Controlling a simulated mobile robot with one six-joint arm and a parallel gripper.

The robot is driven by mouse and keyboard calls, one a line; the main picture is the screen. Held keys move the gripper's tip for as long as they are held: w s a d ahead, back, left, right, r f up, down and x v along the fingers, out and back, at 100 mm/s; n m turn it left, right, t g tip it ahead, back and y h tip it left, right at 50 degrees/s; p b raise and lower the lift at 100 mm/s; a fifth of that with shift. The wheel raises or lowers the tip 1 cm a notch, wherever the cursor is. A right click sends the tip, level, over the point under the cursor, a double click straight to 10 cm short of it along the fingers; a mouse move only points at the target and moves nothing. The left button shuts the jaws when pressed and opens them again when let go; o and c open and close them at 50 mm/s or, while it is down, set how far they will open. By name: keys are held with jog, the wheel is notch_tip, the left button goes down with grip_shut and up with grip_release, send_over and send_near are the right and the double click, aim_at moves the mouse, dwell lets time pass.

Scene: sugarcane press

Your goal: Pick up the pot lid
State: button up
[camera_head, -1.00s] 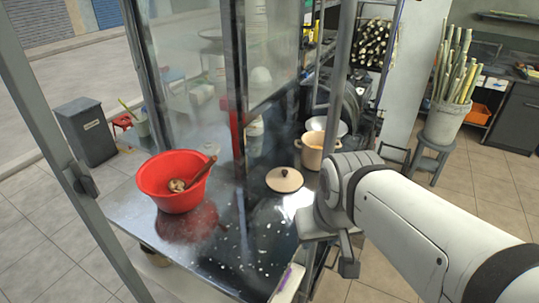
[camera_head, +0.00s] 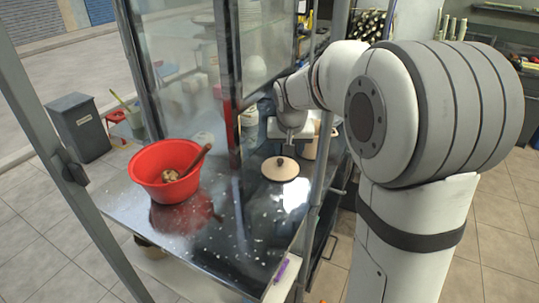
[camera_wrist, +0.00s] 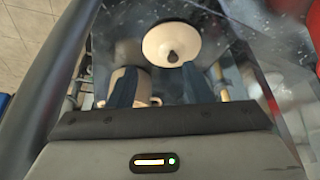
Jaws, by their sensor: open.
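The pot lid (camera_head: 282,172) is a round, cream disc with a dark knob, lying flat on the shiny metal counter. In the wrist view the lid (camera_wrist: 160,50) shows just beyond my fingertips, its dark knob up. My gripper (camera_wrist: 158,76) is open and empty, its two dark fingers spread on either side of the view. In the head view my gripper (camera_head: 288,148) hangs just behind the lid; I cannot tell its height above it. The cream pot (camera_head: 312,148) is mostly hidden behind my arm; it also shows in the wrist view (camera_wrist: 143,90), partly behind the left finger.
A red basin (camera_head: 165,185) with a wooden-handled ladle stands on the counter (camera_head: 235,240) left of the lid. A glass-panelled frame (camera_head: 236,80) rises behind the basin and lid. A metal post stands right of the lid. The counter's front is free apart from small white specks.

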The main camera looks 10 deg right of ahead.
send_near(280, 159)
jog(key=shift+m, duration=0.3)
jog(key=p+x, duration=0.1)
jog(key=x, duration=0.7)
jog(key=shift+d+f+p, duration=0.1)
jog(key=shift+f+p, duration=0.2)
jog(key=shift+f, duration=0.05)
jog(key=shift+c, duration=0.2)
grip_shut()
